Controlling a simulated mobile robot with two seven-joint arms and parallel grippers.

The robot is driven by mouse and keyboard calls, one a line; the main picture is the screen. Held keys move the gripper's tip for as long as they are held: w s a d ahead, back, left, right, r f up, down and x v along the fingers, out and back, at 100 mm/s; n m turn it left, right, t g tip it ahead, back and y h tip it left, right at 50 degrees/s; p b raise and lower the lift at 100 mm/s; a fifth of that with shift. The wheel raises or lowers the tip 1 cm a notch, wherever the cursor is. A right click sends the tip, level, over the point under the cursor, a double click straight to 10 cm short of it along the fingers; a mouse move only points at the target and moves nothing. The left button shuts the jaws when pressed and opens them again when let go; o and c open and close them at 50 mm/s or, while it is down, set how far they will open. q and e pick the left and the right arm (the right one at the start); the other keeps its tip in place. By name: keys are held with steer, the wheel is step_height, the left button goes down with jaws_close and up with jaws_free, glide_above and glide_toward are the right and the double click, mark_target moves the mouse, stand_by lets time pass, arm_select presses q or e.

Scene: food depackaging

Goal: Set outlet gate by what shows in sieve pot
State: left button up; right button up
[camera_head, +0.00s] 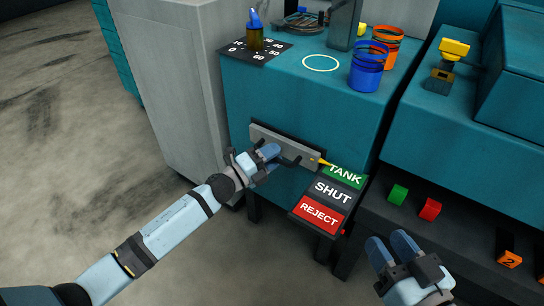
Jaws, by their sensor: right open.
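The outlet gate seems to be the grey slide bar (300,149) on the teal cabinet's front. A yellow pointer (325,163) at its right end is beside the green TANK label (345,174). Below are the black SHUT label (333,192) and red REJECT label (319,212). My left gripper (272,157) is at the bar's dark handle; its grip is unclear. My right gripper (393,246) is open and empty at lower right. A blue slotted pot (367,70) and an orange one (388,40) stand on the cabinet; their contents cannot be made out.
A dial plate (258,58) with numbers carries an olive and blue piece (255,38). A white ring (321,63) marks bare cabinet top. A green block (398,194) and a red block (430,209) sit on the dark shelf at right. Floor at left is clear.

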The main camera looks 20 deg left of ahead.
steer(key=shift+r, duration=0.1)
arm_select(q)
steer(key=shift+s+a, duration=0.15)
steer(key=shift+s, duration=0.05)
steer(key=p+v, duration=0.3)
steer(key=v, duration=1)
arm_select(e)
steer(key=r, duration=0.1)
steer(key=r+m, duration=0.1)
steer(key=shift+s+a+r+t, duration=0.1)
steer(key=shift+s+r+t, duration=0.2)
arm_select(q)
steer(key=shift+s+a+f, duration=0.1)
steer(key=shift+s+f, duration=0.05)
